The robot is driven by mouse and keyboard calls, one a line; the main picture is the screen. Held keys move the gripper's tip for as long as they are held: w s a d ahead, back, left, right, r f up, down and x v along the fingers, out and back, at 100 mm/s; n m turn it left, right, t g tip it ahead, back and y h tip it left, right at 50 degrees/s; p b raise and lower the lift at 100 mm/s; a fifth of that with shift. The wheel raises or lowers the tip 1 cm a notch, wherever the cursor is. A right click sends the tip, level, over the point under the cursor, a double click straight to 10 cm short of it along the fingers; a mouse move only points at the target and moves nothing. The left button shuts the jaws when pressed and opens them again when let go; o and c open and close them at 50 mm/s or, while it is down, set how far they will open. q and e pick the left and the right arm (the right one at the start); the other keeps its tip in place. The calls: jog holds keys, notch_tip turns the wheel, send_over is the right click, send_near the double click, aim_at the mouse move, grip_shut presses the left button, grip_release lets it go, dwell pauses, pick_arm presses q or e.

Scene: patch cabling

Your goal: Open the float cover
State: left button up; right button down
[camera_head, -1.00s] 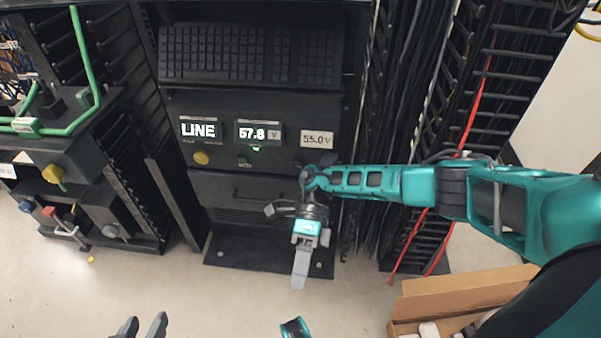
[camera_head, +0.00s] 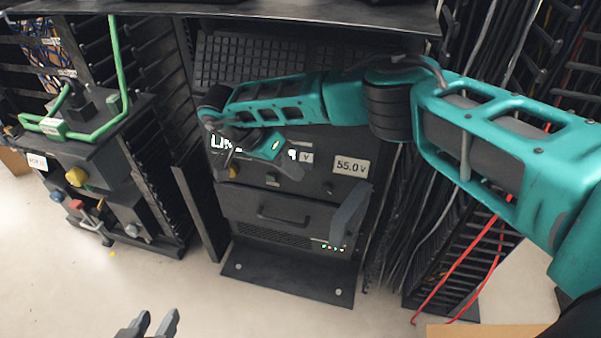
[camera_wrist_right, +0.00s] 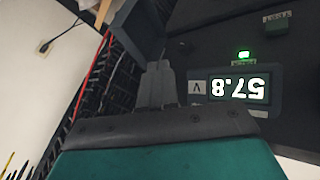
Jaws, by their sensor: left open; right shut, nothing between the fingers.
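My right gripper (camera_head: 298,172) hangs in front of the black power unit, partly covering its LINE and 57.8 V readouts. In the right wrist view its fingers (camera_wrist_right: 158,80) are shut and empty, beside the 57.8 V readout (camera_wrist_right: 243,88). A flat grey plate (camera_head: 350,212) stands out from the unit's right side, below the 55.0 V label (camera_head: 351,166). It looks like the float cover swung outward, though no lettering shows on it. A similar dark plate (camera_wrist_right: 140,28) shows beyond the fingertips in the right wrist view. My left gripper (camera_head: 158,324) is open and empty at the bottom edge.
A drawer-like panel with a handle (camera_head: 284,214) is below the readouts. Cable bundles and a rack with red cables (camera_head: 470,262) stand at right. At left is a unit with a yellow knob (camera_head: 77,177) and green cable (camera_head: 114,60). The floor in front is clear.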

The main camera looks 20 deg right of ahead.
aim_at(355, 217)
pick_arm(q)
jog(key=shift+s+a+p, duration=0.1)
jog(key=shift+a+p, duration=0.05)
jog(key=shift+p, duration=0.3)
pick_arm(e)
jog(key=s+d+f, duration=0.4)
jog(key=d+f, duration=0.2)
jog(key=shift+s+d+f, duration=0.2)
jog(key=shift+s+d, duration=0.15)
jog(key=shift+s, duration=0.05)
